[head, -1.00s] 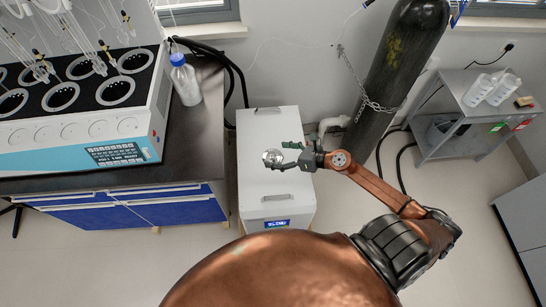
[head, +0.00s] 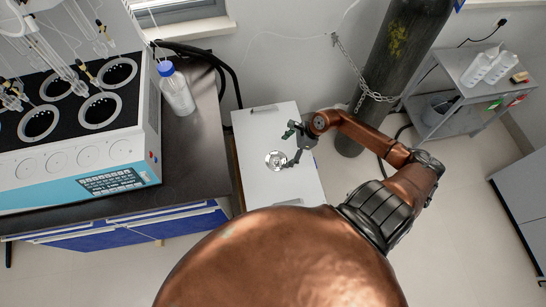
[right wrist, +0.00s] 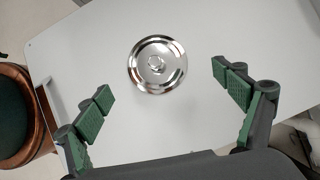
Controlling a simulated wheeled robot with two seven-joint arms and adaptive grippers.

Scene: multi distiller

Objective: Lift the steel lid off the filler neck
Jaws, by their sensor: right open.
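The steel lid (head: 275,160) is a round shiny disc with a small knob at its centre. It sits over the white top of a box-shaped unit (head: 257,124); the filler neck under it is hidden. My right gripper (head: 287,147) is just right of the lid in the head view. In the right wrist view the lid (right wrist: 157,64) is ahead of and between the two spread green-padded fingers (right wrist: 166,92), touching neither. The right gripper is open and empty. My left gripper is not in view.
A dark bench with a multi-position distiller (head: 75,130) and a blue-capped bottle (head: 175,90) stands to the left. A chained dark gas cylinder (head: 385,70) stands behind right. A grey cart (head: 440,120) is further right. The white top around the lid is mostly clear.

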